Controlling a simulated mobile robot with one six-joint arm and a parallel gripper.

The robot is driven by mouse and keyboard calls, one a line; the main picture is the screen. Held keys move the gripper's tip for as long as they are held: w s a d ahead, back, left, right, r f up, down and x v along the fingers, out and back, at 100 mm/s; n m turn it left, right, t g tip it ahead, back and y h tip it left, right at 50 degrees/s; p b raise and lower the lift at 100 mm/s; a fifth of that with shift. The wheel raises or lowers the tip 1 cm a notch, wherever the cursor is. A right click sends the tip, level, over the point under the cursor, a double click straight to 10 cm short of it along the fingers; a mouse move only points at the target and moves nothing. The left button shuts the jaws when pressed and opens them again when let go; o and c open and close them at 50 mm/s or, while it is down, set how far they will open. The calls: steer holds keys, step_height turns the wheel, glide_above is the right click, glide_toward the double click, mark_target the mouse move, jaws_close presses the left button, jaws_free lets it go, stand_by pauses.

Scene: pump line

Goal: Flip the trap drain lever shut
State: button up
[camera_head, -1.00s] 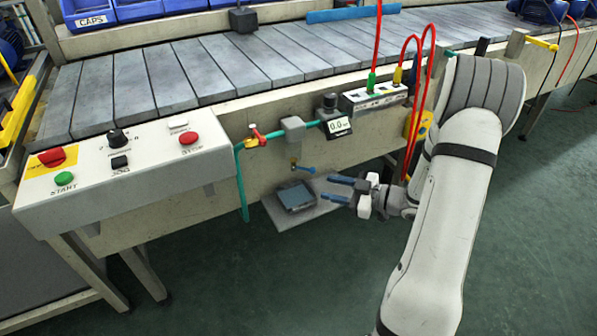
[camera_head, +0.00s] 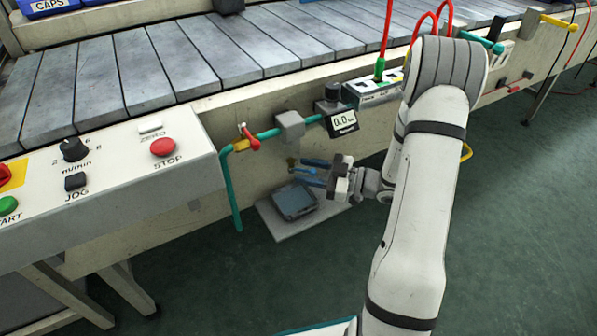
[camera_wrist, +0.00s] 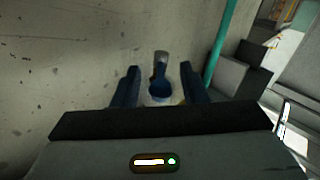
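The trap drain lever (camera_head: 304,170) is a small blue lever on a brass valve (camera_head: 291,162), below the grey trap box (camera_head: 290,125). It points right, roughly level, in the head view. My gripper (camera_head: 305,172) is open, its two blue fingers reaching left toward the lever. In the wrist view the lever's rounded blue end (camera_wrist: 160,91) sits between the fingertips (camera_wrist: 160,70), with a gap on each side. I cannot tell whether either finger touches it. The gripper body hides the lower part of the view.
A grey tray (camera_head: 294,202) lies on a pale plate (camera_head: 318,218) below the valve. A teal pipe (camera_head: 232,195) with a red-handled valve (camera_head: 249,137) stands left. A gauge (camera_head: 343,122) sits above my gripper. The frame wall is close behind the lever.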

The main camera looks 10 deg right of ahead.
steer(key=shift+x, duration=1.15)
jaws_close()
